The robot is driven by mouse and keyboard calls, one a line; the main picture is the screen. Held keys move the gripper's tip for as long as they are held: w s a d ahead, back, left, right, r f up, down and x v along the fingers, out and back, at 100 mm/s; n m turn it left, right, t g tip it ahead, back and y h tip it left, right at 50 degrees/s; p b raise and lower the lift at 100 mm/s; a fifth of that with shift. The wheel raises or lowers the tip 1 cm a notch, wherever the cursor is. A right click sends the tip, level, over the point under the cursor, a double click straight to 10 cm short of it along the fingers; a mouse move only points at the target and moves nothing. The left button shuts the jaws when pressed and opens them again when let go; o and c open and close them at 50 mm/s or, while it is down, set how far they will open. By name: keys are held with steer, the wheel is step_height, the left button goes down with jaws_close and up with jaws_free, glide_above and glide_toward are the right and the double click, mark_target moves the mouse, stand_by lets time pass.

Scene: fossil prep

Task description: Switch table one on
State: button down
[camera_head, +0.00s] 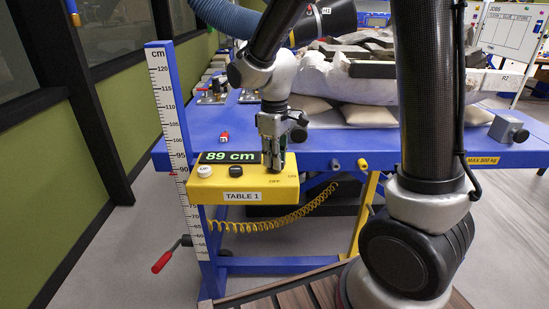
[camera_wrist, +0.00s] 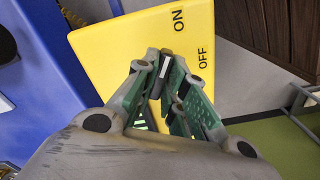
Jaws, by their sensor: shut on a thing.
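The yellow control box (camera_head: 260,187) labelled TABLE 1 is at the front left edge of the blue table (camera_head: 330,140). It has a lit green display (camera_head: 229,157) reading 89 cm, a white UP button (camera_head: 204,171) and a dark button (camera_head: 235,171). ON and OFF are printed at its right end. My gripper (camera_head: 274,163) points down onto that end, its jaws shut around what appears to be the switch. In the wrist view the fingers (camera_wrist: 166,76) are beside the ON and OFF lettering on the yellow face (camera_wrist: 115,45). The fingers mostly hide the switch, so its position is unclear.
A height scale (camera_head: 168,110) stands left of the box. A coiled yellow cable (camera_head: 285,220) hangs below it, near a red-handled crank (camera_head: 163,261). A large pale fossil block (camera_head: 350,82) lies on cushions behind. A small red object (camera_head: 224,137) sits on the table.

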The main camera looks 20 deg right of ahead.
stand_by(0.4)
steer(key=c, duration=1.5)
jaws_free()
step_height(320, 180, up, 12)
steer(key=shift+r, duration=0.1)
steer(key=s+d+r+m+t, duration=0.1)
steer(key=s+d+m, duration=0.1)
steer(key=s+d, duration=0.3)
steer(key=s+d+r+m+t, duration=0.1)
steer(key=s+d+m+t, duration=0.1)
steer(key=s+d, duration=0.3)
steer(key=s+d+m+t, duration=0.1)
steer(key=s+d+m, duration=0.3)
steer(key=s, duration=0.5)
steer(key=shift+d+r, duration=0.4)
steer(key=shift+d, duration=0.25)
